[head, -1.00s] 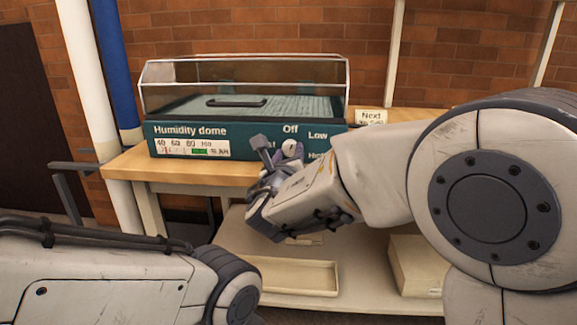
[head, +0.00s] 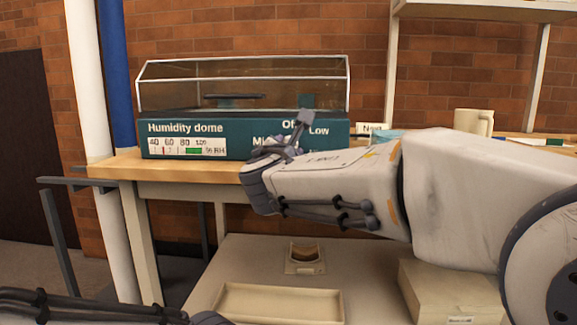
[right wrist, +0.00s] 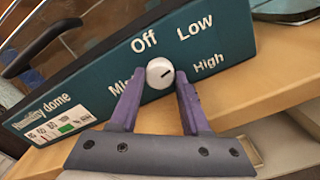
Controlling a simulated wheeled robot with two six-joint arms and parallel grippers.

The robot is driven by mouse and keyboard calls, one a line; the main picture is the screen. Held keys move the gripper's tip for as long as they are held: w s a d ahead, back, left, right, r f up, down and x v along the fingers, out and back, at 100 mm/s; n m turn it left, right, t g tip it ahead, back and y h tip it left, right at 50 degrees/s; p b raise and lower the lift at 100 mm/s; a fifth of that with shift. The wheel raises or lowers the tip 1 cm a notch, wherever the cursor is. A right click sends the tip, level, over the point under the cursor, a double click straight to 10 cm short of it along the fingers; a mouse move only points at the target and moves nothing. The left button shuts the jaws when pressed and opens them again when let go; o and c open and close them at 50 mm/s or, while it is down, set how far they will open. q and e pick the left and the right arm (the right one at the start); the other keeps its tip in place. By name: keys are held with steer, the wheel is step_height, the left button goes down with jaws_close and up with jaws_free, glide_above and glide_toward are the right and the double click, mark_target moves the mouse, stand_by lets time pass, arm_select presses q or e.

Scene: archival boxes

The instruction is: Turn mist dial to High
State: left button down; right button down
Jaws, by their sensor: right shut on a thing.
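The teal humidity dome base (head: 190,128) has a clear cover and sits on the wooden bench. Its mist dial (right wrist: 159,72) is a white round knob with a short dark mark. The mark is on the knob's right side, towards Low and High; I cannot tell exactly which it meets. The labels Off, Low and High show around the knob in the right wrist view. My right gripper (right wrist: 157,98) is shut on the dial, one purple finger on each side. In the head view the right gripper (head: 289,138) hides the dial and the High label. My left gripper is out of view.
The wooden bench (head: 120,168) carries a beige mug (head: 474,122) and a small label card (head: 368,127) to the right. Below, a lower shelf (head: 240,265) holds a shallow tray (head: 280,302) and a box (head: 450,290). A white post (head: 88,90) and blue post (head: 117,70) stand at left.

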steer(key=m+b, duration=0.4)
steer(key=shift+a+f+b, duration=0.15)
steer(key=shift+f+b, duration=0.15)
steer(key=shift+f, duration=0.1)
steer(key=shift+r+m+b, duration=0.2)
steer(key=shift+m+b, duration=1.35)
steer(key=shift+m, duration=0.35)
steer(key=shift+c, duration=1.8)
jaws_free()
steer(key=shift+r, duration=0.1)
